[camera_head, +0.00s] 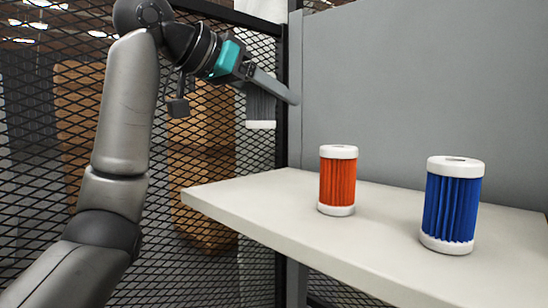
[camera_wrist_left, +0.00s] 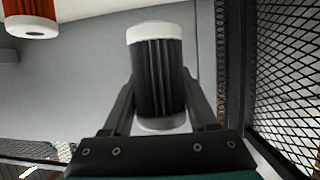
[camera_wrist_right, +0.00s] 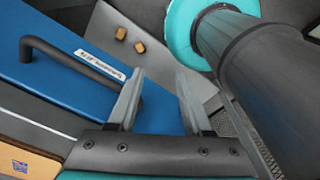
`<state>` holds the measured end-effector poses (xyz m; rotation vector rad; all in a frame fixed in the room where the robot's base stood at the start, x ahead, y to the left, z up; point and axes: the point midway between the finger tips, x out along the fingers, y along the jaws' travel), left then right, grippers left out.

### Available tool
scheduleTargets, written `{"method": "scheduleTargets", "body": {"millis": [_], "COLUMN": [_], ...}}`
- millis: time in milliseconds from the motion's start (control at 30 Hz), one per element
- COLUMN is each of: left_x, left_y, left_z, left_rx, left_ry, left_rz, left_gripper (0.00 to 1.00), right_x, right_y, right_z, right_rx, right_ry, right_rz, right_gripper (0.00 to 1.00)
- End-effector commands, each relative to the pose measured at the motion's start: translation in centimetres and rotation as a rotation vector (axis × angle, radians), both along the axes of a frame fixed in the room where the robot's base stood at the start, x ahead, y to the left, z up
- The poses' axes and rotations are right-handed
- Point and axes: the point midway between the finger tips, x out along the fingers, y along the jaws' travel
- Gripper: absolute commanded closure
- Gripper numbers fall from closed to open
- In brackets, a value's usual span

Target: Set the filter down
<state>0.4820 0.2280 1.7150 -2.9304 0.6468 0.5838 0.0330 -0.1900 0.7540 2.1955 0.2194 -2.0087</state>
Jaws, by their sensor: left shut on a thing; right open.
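My left gripper (camera_head: 270,84) is shut on a black pleated filter (camera_head: 261,106) with white end caps. In the head view a finger covers the filter's upper part. It hangs in the air above and beyond the left end of the pale shelf (camera_head: 250,210), touching nothing else I can see. In the left wrist view the black filter (camera_wrist_left: 158,78) sits between both fingers. An orange filter (camera_head: 337,182) and a blue filter (camera_head: 449,212) stand upright on the shelf. My right gripper (camera_wrist_right: 158,98) is open and empty in the right wrist view.
A grey panel (camera_head: 400,85) rises behind the shelf. Black wire mesh (camera_head: 45,150) runs along the left. The shelf is bare left of the orange filter and between the two filters. Below my right gripper are a blue surface (camera_wrist_right: 60,78) and a dark handle (camera_wrist_right: 75,66).

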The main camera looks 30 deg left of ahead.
Motion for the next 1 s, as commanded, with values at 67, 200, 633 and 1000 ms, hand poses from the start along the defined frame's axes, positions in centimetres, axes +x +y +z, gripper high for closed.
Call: {"method": "scheduleTargets", "body": {"millis": [67,200,633,1000], "left_x": [0.0,0.0,0.0,0.0], "left_y": [0.0,0.0,0.0,0.0], "left_z": [-1.5,-3.8,-7.2,-10.0], "left_rx": [0.000,0.000,0.000,-0.001], "left_ry": [0.001,0.002,0.000,-0.002], "left_rz": [0.001,0.000,0.001,0.001], "left_gripper": [1.00,1.00,1.00,1.00], "right_x": [0.2,0.3,0.3,0.3], "right_y": [0.0,0.1,0.1,0.2], "right_z": [0.0,0.0,0.0,0.3], "right_rx": [0.001,0.001,0.002,0.003], "right_ry": [-0.004,-0.004,-0.004,-0.003], "right_rz": [0.000,0.000,0.000,0.000], "right_gripper": [0.50,0.50,0.50,0.50]}}
